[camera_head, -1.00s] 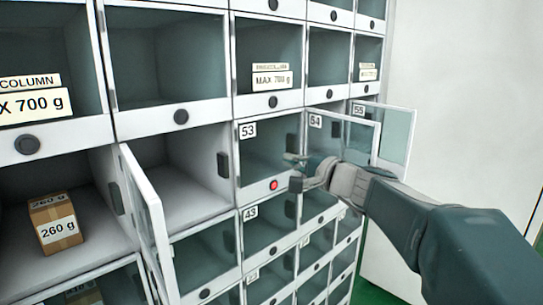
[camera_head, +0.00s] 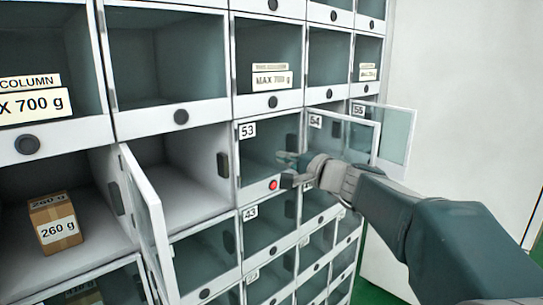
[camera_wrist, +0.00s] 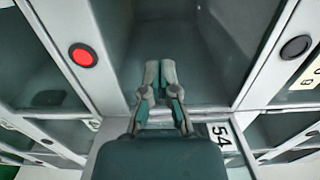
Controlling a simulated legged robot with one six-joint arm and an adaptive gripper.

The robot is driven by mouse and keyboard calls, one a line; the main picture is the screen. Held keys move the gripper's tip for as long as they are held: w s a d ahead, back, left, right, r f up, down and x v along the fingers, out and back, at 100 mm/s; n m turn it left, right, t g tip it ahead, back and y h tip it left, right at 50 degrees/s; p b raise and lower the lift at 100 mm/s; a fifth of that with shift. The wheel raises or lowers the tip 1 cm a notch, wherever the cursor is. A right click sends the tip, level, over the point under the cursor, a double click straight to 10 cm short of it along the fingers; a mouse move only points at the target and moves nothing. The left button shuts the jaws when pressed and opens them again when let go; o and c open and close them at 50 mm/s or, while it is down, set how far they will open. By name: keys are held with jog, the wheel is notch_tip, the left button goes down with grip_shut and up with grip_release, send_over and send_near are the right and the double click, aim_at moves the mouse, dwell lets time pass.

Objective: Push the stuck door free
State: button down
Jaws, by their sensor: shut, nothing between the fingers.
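The compartment front labelled 53 (camera_head: 262,148) is in the middle of the head view, with a red button (camera_head: 273,185) on its lower frame. The red button also shows at upper left in the wrist view (camera_wrist: 83,56). Door 54 (camera_head: 352,134) stands open to the right; its label also shows in the wrist view (camera_wrist: 219,133). My gripper (camera_head: 290,160) is in front of the right part of compartment 53, beside door 54. In the wrist view its fingers (camera_wrist: 160,72) are together with nothing between them. I cannot tell whether the fingertips touch the door glass.
Door 55 (camera_head: 397,128) also stands open, farther right. Another door (camera_head: 146,225) is swung open at left. A small box marked 260 g (camera_head: 55,223) lies in a left compartment. A plain white wall (camera_head: 465,100) stands at right.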

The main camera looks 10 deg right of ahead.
jog(key=v, duration=2.6)
dwell(0.9)
jog(key=s+a+f+n+g+h, duration=0.25)
jog(key=a+f+g, duration=0.45)
jog(key=a+f, duration=0.35)
jog(key=s+a+f+n+g+h, duration=0.1)
jog(key=s+f+n+g+h, duration=0.1)
jog(key=s+f+n+h, duration=0.6)
notch_tip(320, 180, down, 2)
jog(key=shift+s+f, duration=0.2)
jog(key=shift+s, duration=0.4)
